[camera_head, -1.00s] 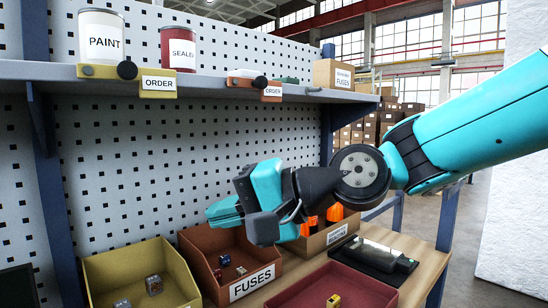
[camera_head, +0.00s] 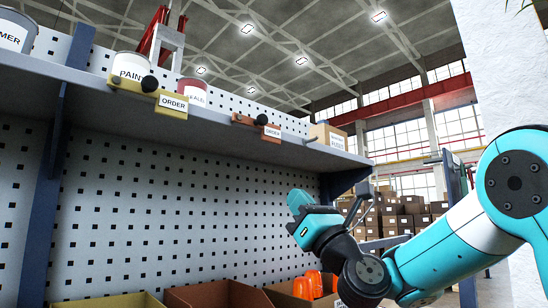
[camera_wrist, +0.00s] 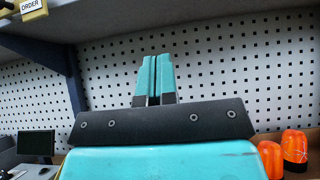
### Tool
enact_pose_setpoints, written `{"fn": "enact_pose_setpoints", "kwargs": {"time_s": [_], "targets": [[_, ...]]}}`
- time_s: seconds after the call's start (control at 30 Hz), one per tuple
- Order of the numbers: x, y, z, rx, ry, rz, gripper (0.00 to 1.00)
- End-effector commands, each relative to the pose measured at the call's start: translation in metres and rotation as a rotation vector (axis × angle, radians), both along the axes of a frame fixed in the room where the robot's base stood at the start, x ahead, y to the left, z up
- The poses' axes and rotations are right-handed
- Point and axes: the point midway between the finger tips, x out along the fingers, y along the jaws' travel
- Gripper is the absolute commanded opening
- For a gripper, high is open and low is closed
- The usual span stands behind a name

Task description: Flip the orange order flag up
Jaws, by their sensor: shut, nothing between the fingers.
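The orange order flag (camera_head: 270,131) is a small orange-brown plate with a white ORDER label and a black knob, on the front edge of the upper shelf. It hangs down at the shelf edge, right of a yellow order flag (camera_head: 172,105). My gripper (camera_head: 298,203) is below and a little right of the orange flag, apart from it, pointing upward. In the wrist view its two turquoise fingers (camera_wrist: 153,76) are together and empty, in front of the pegboard. The orange flag cannot be made out in the wrist view; a yellow flag (camera_wrist: 32,8) shows at its top left.
The shelf (camera_head: 210,130) overhangs the pegboard (camera_head: 190,210). Cans and a cardboard box (camera_head: 328,136) stand on it. Bins (camera_head: 218,296) and orange objects (camera_head: 315,284) are below. The space between my gripper and the shelf looks clear.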

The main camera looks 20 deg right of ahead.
Motion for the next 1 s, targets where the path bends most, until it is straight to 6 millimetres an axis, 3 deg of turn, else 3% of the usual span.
{"fn": "enact_pose_setpoints", "kwargs": {"time_s": [0.27, 0.8, 1.0], "targets": [[0.01, 0.005, 0.015, -0.003, 0.001, 0.002, 0.0], [0.067, 0.03, 0.08, -0.004, 0.0, 0.001, 0.0], [0.065, 0.028, 0.105, -0.005, 0.0, 0.0, 0.0]]}}
